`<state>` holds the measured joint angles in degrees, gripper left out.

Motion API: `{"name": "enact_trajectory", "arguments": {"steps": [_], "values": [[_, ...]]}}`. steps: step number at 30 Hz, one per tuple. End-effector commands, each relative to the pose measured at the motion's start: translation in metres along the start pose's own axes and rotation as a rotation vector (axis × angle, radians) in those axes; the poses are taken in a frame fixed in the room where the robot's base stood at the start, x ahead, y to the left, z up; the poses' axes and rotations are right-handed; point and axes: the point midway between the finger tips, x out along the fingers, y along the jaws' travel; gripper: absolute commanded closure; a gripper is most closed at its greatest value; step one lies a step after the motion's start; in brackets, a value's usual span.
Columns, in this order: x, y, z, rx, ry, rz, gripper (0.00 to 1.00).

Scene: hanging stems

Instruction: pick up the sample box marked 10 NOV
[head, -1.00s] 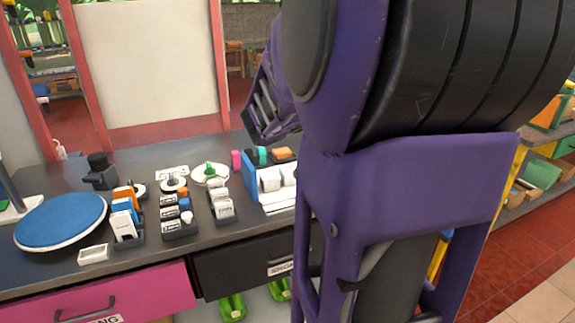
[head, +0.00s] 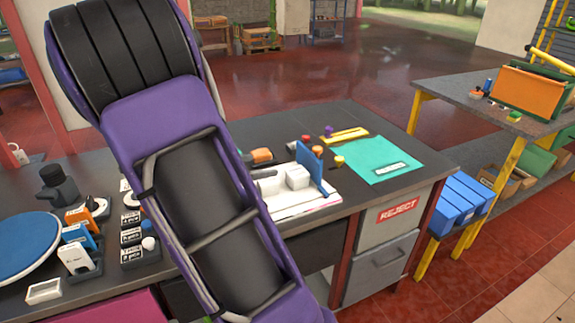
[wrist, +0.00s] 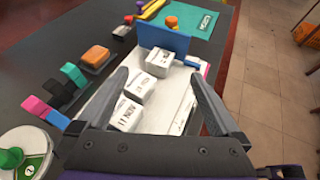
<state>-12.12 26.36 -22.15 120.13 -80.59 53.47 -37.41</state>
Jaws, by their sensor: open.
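Several white sample boxes stand on a white tray-like base. In the wrist view the nearest box (wrist: 127,115) reads 11 NOV, another box (wrist: 139,91) stands just behind it, and a third box (wrist: 159,62) stands by an upright blue panel (wrist: 163,38). The labels on the second and third are too small to read surely, so I cannot tell which is 10 NOV. My gripper (wrist: 158,76) is open above the boxes, fingers to either side, with nothing between them held. In the head view two white boxes (head: 297,177) show beside my arm; my gripper is hidden there.
An orange-topped block (wrist: 95,56), teal and pink blocks and a round white dish (wrist: 25,150) lie left of the boxes. A teal mat (head: 384,160) lies at the right of the bench. Label holders (head: 135,235) and a blue disc (head: 25,245) stand at left.

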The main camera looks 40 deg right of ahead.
Motion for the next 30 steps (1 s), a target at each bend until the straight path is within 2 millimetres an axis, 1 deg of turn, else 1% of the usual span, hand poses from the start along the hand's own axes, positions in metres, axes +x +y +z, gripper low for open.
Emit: {"name": "enact_trajectory", "arguments": {"steps": [1,3,7,11,18,21,25,30], "values": [[0.003,-0.003,-0.011,-0.013,0.022,-0.017,0.00],[0.003,-0.004,-0.023,-0.026,0.044,-0.028,0.00],[0.009,-0.006,-0.035,-0.035,0.064,-0.040,0.00],[0.031,-0.007,-0.037,-0.035,0.065,-0.043,0.00],[0.084,-0.010,-0.040,-0.036,0.065,-0.043,0.00],[0.103,-0.010,-0.041,-0.034,0.064,-0.041,0.00],[0.119,-0.010,-0.042,-0.035,0.064,-0.039,0.00],[0.128,-0.010,-0.042,-0.036,0.065,-0.037,0.00]]}}
